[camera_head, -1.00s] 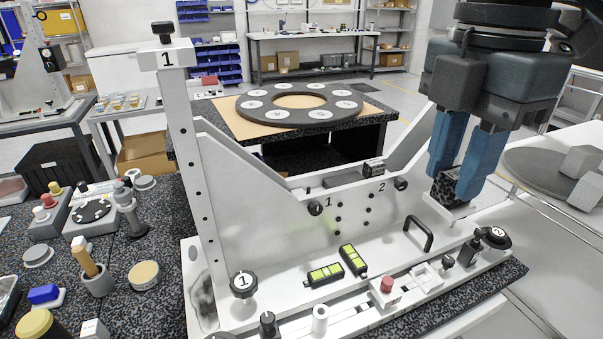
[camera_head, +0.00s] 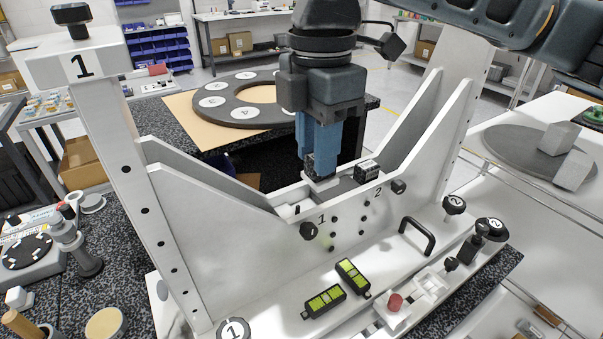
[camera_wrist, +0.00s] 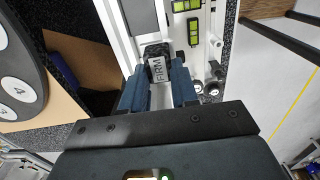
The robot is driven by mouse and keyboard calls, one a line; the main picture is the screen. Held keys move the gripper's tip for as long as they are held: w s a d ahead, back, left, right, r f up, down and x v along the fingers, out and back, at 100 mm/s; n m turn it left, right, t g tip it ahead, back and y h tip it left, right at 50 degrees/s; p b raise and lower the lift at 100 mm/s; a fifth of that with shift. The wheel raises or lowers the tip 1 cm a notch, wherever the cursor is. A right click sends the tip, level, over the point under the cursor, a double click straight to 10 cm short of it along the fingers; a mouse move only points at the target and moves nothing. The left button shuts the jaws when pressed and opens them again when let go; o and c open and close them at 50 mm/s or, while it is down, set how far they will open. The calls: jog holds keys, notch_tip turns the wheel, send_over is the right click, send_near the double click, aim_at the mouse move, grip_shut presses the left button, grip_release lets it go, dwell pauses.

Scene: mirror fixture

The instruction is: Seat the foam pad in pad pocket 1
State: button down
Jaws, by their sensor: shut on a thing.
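My gripper (camera_head: 318,172) points down over the crossbar between the two uprights, its blue fingers shut on a dark speckled foam pad (camera_head: 307,166). In the wrist view the pad (camera_wrist: 158,67) sits between the fingertips, with a pale label reading FIRM. The front finger covers much of it in the head view. The pad is close above the crossbar (camera_head: 345,207), behind and near the mark 1. Whether it touches the bar cannot be told. Pad pocket 1 itself is largely hidden behind the bar's front wall. A similar dark block (camera_head: 367,172) stands on the bar near mark 2.
The tall left upright (camera_head: 120,150) and sloping gusset plates flank the bar. Black knobs (camera_head: 308,231) stick out in front. A black handle (camera_head: 417,236) and yellow-green levels (camera_head: 325,301) are on the base. A dark ring with numbered discs (camera_head: 240,105) lies behind.

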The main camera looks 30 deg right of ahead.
aim_at(302, 177)
jog(key=shift+w+a+f, duration=0.25)
jog(key=shift+w+f, duration=0.15)
jog(key=shift+w, duration=0.1)
jog(key=shift+w+a+f, duration=0.25)
jog(key=shift+w+f, duration=0.1)
jog(key=shift+w, duration=0.15)
jog(key=shift+f, duration=1.95)
jog(key=shift+f, duration=0.4)
jog(key=shift+f, duration=0.2)
jog(key=c, duration=0.9)
grip_release()
jog(key=shift+o, duration=0.2)
notch_tip(302, 177, up, 13)
jog(key=shift+r, duration=0.15)
jog(key=shift+d, duration=0.1)
